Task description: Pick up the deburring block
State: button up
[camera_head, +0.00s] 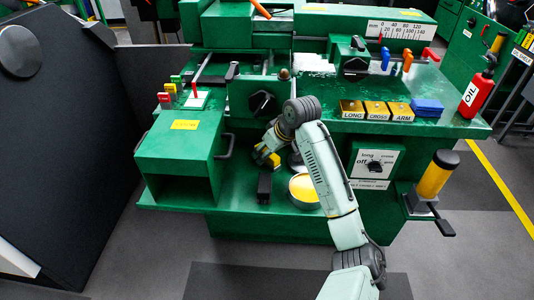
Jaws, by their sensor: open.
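My arm reaches over the green machine, and my gripper (264,156) points down over its lower shelf. The fingers are small and partly hidden by the wrist. A yellow-and-dark item (272,160) is right at the fingertips; I cannot tell whether they touch it. A small black block (265,187) stands on the shelf just below. A blue block (427,107) lies on the upper right ledge, far from my gripper. No label shows which of these is the deburring block.
A round yellow-topped tin (304,188) sits right of the black block, close to my arm. An open green box (180,160) with a handle is on the left. Yellow blocks marked LONG, CROSS and ARM (376,110) and a red oil bottle (477,93) stand right.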

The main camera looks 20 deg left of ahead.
jog(key=shift+w+a+f, duration=0.15)
jog(key=shift+a+f, duration=0.05)
jog(key=shift+f, duration=0.3)
grip_shut()
dwell(0.3)
